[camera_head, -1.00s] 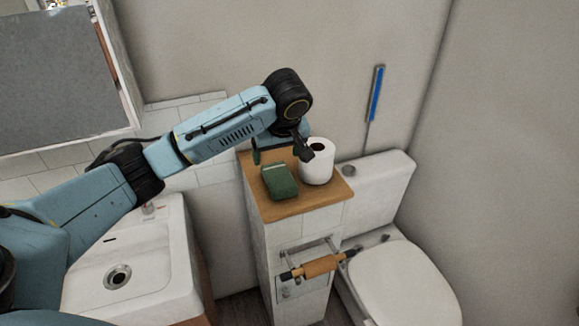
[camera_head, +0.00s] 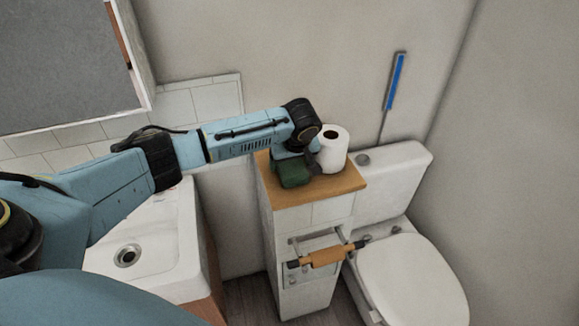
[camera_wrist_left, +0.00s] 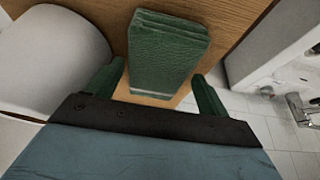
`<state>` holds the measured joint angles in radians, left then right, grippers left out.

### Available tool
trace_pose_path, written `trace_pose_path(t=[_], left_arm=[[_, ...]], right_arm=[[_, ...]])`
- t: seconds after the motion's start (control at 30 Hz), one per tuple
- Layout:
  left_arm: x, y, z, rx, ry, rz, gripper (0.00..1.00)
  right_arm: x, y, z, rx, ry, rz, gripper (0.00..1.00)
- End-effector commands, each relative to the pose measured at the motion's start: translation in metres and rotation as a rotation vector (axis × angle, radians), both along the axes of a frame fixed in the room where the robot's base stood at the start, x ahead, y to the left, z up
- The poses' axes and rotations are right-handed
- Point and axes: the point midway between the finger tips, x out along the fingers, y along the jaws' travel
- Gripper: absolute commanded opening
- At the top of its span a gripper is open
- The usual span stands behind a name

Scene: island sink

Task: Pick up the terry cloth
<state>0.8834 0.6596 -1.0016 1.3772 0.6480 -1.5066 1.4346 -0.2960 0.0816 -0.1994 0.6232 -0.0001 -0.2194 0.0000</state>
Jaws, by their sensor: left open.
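The terry cloth (camera_head: 293,172) is a dark green folded stack on the wooden top (camera_head: 330,187) of a narrow cabinet. My left gripper (camera_head: 297,160) is over it in the head view and hides part of it. In the left wrist view the cloth (camera_wrist_left: 166,50) lies ahead of and between the two green fingers of my left gripper (camera_wrist_left: 158,92). The fingers are open, with a gap to the cloth on each side in the picture. My right gripper is not in view.
A white paper roll (camera_head: 333,150) stands right beside the cloth; it looms at left in the wrist view (camera_wrist_left: 50,60). A toilet (camera_head: 412,275) is right of the cabinet, a sink (camera_head: 150,240) left. A roll holder (camera_head: 327,257) sticks out in front.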

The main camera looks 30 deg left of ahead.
Motion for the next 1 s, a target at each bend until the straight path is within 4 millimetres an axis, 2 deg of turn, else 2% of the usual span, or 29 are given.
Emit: trace_pose_path(t=[0.13, 0.37, 0.63, 1.0], left_arm=[[0.0042, 0.0048, -0.0136, 0.001, -0.001, 0.001, 0.79], [0.0047, 0.0053, -0.0150, -0.001, -0.002, 0.000, 0.79], [0.0046, 0.0053, -0.0149, 0.000, -0.002, 0.001, 0.46], [0.0050, 0.0055, -0.0093, 0.000, -0.003, 0.001, 0.45]], right_arm=[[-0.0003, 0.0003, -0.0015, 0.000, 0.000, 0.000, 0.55], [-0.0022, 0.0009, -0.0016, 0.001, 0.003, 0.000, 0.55], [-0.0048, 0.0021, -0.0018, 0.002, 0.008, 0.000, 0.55], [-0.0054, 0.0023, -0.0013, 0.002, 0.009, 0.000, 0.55]])
